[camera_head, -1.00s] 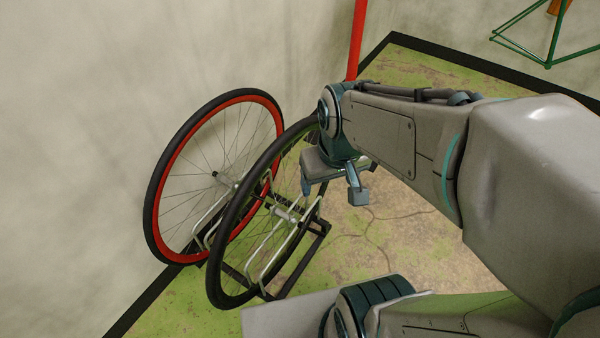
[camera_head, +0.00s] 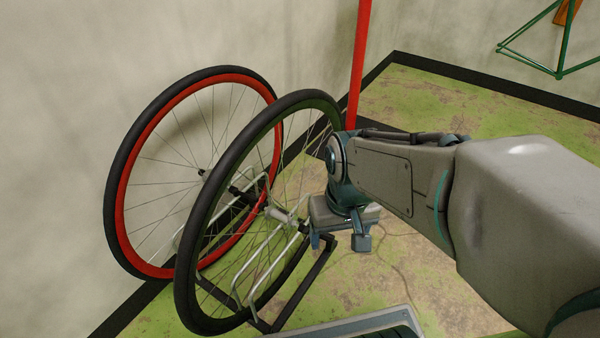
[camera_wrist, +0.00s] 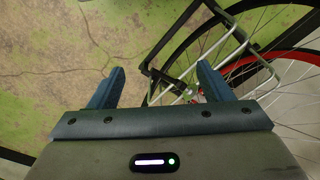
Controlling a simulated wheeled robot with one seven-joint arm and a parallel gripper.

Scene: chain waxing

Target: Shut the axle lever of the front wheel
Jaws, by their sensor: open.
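Two wheels stand upright in a rack by the wall. The nearer wheel (camera_head: 187,270) has a black tyre and a dark rim; the farther wheel (camera_head: 122,225) has a red rim. I cannot tell which is the front wheel.
The rack has silver wire hoops (camera_head: 240,290) and a black base bar (camera_head: 305,285) on the floor. A red pole (camera_head: 358,65) stands behind my gripper. A green frame (camera_head: 530,58) is at the far upper right. The green-brown floor (camera_head: 450,100) is clear at the back.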

